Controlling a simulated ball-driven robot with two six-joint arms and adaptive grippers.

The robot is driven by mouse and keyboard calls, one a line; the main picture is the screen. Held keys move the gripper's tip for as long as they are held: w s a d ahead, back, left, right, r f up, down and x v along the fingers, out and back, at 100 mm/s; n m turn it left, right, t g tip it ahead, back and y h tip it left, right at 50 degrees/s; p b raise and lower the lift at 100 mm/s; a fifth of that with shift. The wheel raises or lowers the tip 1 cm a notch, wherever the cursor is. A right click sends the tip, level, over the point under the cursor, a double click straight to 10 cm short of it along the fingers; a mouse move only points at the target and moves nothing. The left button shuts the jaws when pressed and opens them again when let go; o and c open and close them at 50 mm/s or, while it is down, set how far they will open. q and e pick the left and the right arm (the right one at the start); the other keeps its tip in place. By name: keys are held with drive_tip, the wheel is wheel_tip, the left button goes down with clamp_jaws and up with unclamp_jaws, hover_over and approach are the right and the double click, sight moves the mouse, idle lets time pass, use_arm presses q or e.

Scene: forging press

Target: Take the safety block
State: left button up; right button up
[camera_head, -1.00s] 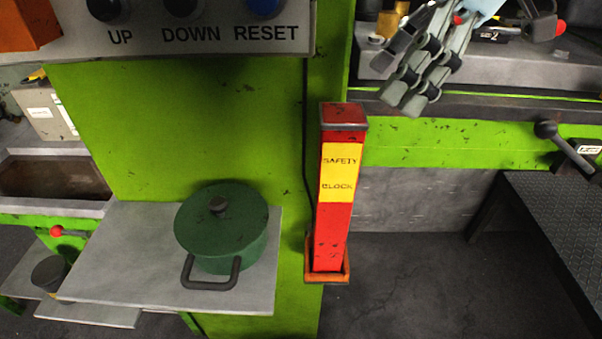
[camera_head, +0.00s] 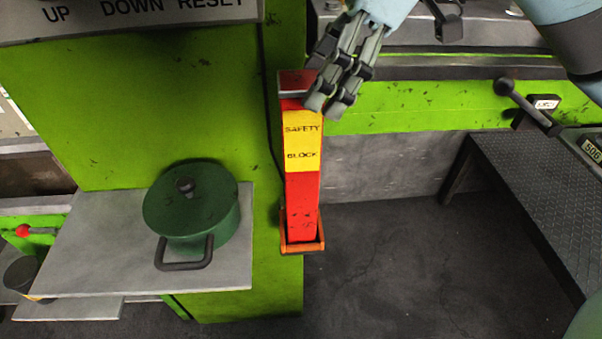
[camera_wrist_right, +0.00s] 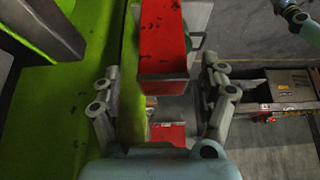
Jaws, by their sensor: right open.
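The safety block (camera_head: 302,150) is a tall red post with a yellow label. It stands upright in an orange holder (camera_head: 303,246) on the green press frame. My right gripper (camera_head: 328,103) is at the upper right side of the block, its fingers overlapping the block's top edge in the head view. In the right wrist view, the block's red end (camera_wrist_right: 163,38) shows between and beyond the two spread fingers of the right gripper (camera_wrist_right: 160,78). The gripper is open and holds nothing. Whether a finger touches the block cannot be told. My left gripper is not in view.
A green lidded pot (camera_head: 190,205) stands on a grey shelf (camera_head: 95,265) left of the block. A control panel (camera_head: 130,12) is above it. A lever (camera_head: 525,105) and a dark tread platform (camera_head: 535,185) are at the right. Dark floor lies clear below.

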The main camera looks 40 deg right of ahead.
drive_tip(key=x, duration=0.4)
drive_tip(key=shift+s+a, duration=0.1)
drive_tip(key=shift+a, duration=0.05)
drive_tip(key=shift+r, duration=0.15)
clamp_jaws()
